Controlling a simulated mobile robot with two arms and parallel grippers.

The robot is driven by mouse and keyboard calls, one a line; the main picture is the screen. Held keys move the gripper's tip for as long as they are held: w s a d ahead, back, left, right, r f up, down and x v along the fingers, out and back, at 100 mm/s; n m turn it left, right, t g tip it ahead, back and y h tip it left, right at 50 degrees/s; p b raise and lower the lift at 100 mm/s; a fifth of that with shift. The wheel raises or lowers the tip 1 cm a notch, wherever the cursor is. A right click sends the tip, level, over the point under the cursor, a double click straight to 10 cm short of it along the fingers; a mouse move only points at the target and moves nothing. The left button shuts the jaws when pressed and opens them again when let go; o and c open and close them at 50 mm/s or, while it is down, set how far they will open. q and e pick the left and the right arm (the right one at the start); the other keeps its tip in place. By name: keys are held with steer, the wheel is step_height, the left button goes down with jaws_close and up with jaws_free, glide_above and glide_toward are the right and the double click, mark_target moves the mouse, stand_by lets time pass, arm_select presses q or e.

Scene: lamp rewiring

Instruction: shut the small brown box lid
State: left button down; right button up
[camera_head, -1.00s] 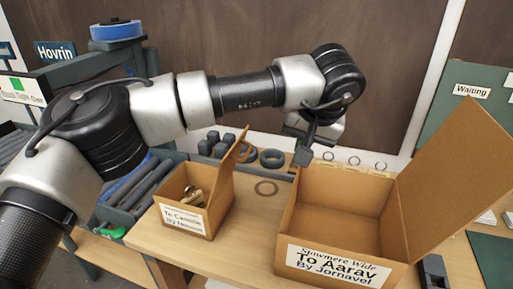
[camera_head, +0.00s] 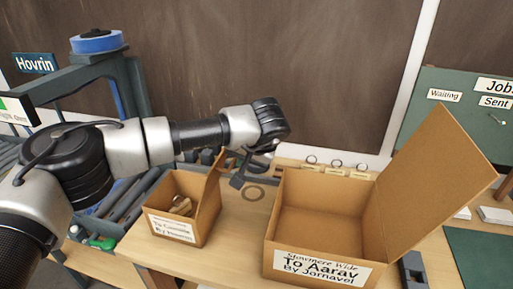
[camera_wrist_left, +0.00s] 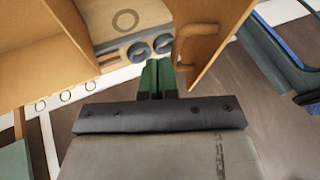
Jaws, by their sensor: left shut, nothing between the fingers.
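The small brown box (camera_head: 172,229) stands open on the table, with a white label on its front and some small pieces inside. Its lid (camera_head: 211,181) stands up from the right side. In the left wrist view the lid (camera_wrist_left: 222,35) is the tan panel at the right, with a curved handle (camera_wrist_left: 183,45). My left gripper (camera_head: 238,181) is shut and empty, just right of the lid, on its outer side. In the left wrist view its fingertips (camera_wrist_left: 158,66) lie close beside the lid; I cannot tell whether they touch it. My right gripper is not in view.
A large open box (camera_head: 284,240) stands to the right, its lid (camera_head: 436,180) leaning outward. A flat ring (camera_head: 253,193) lies between the boxes. Dark rings (camera_wrist_left: 138,50) lie behind. A rack with a blue roll (camera_head: 97,42) stands at the left.

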arm_select(q)
steer(key=shift+w+a+f, duration=0.1)
steer(key=shift+a+f, duration=0.05)
steer(key=shift+a, duration=0.25)
